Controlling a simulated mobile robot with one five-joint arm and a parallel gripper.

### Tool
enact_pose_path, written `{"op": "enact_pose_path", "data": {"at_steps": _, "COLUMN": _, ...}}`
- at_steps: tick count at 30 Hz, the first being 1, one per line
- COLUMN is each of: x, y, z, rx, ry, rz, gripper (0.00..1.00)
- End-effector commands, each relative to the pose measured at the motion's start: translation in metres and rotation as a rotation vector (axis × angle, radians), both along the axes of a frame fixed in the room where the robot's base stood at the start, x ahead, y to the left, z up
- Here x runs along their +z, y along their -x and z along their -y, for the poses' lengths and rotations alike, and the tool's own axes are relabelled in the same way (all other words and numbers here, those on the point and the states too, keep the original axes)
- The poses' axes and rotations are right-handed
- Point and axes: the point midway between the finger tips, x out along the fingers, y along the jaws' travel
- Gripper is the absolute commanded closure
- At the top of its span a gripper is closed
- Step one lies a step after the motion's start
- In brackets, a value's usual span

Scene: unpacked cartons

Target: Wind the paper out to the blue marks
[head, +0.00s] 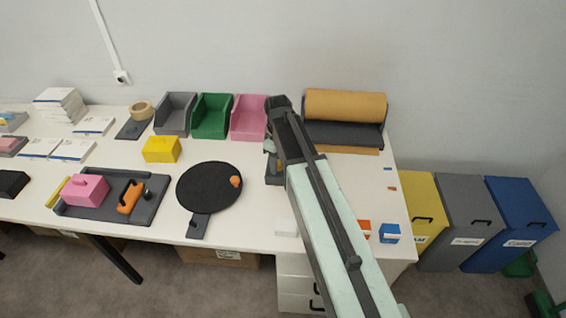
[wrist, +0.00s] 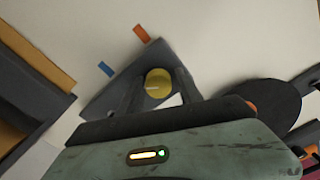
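A brown paper roll (head: 345,104) sits in a dark holder (head: 343,133) at the back right of the table. A short strip of paper (head: 350,150) shows at the holder's front; it also shows in the wrist view (wrist: 38,48). A blue mark (head: 388,168) and an orange mark (head: 392,188) lie near the right edge. The wrist view shows a blue mark (wrist: 105,68) and an orange mark (wrist: 141,33) beside a dark base bearing a round yellow knob (wrist: 157,87). My gripper (wrist: 160,74) is open, its fingers either side of the knob. My arm hides the knob in the head view.
A black round turntable (head: 209,188) lies left of my arm. Grey, green (head: 211,116) and pink bins stand along the back. Small orange and blue blocks (head: 389,233) stand at the front right. The table between the paper strip and these blocks is mostly clear.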

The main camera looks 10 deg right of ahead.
Motion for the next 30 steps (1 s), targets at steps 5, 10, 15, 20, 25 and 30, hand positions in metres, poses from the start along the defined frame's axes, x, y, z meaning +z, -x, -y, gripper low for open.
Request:
{"op": "enact_pose_path", "data": {"at_steps": 5, "x": 0.0, "y": 0.0, "z": -0.001, "rx": 0.001, "ry": -0.001, "rz": 0.001, "gripper": 0.43}}
{"op": "enact_pose_path", "data": {"at_steps": 10, "x": 0.0, "y": -0.001, "z": 0.001, "rx": 0.0, "ry": 0.001, "rz": 0.003, "gripper": 0.43}}
{"op": "enact_pose_path", "data": {"at_steps": 15, "x": 0.011, "y": -0.001, "z": 0.001, "rx": -0.001, "ry": 0.001, "rz": 0.004, "gripper": 0.43}}
{"op": "enact_pose_path", "data": {"at_steps": 20, "x": 0.037, "y": 0.0, "z": 0.001, "rx": -0.001, "ry": 0.001, "rz": 0.003, "gripper": 0.43}}
{"op": "enact_pose_path", "data": {"at_steps": 25, "x": 0.069, "y": 0.002, "z": 0.001, "rx": 0.0, "ry": 0.001, "rz": 0.002, "gripper": 0.43}}
{"op": "enact_pose_path", "data": {"at_steps": 30, "x": 0.081, "y": 0.003, "z": 0.001, "rx": -0.001, "ry": 0.0, "rz": 0.001, "gripper": 0.43}}
